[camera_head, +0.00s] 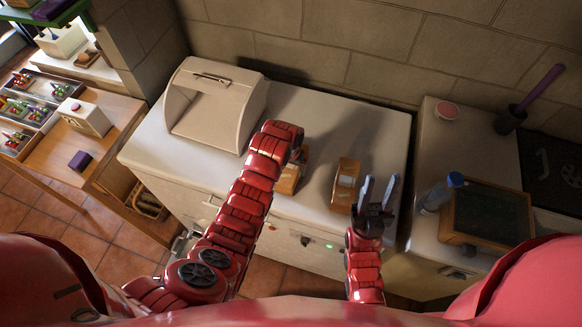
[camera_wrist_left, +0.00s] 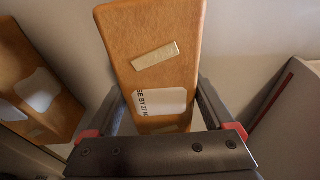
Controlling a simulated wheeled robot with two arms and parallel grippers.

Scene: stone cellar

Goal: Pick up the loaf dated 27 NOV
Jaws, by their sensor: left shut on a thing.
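A brown loaf (camera_head: 288,181) is under my left gripper (camera_head: 298,160) on the white counter, partly hidden by the red wrist. In the left wrist view this loaf (camera_wrist_left: 150,30) stands between the two fingers, which are shut on it. Its white label (camera_wrist_left: 165,102) is partly covered and reads in part "BY 27 N". I cannot tell whether the loaf touches the counter. A second loaf (camera_head: 346,184) with a pale label lies to its right, and also shows at the left of the wrist view (camera_wrist_left: 30,75). My right gripper (camera_head: 378,192) is open and empty, right of the second loaf.
A cream bread bin (camera_head: 216,102) stands at the counter's back left. A blue-capped bottle (camera_head: 436,196), a framed dark board (camera_head: 488,214) and a dark pot with a purple handle (camera_head: 510,118) are at the right. A wooden table (camera_head: 116,118) is at the left.

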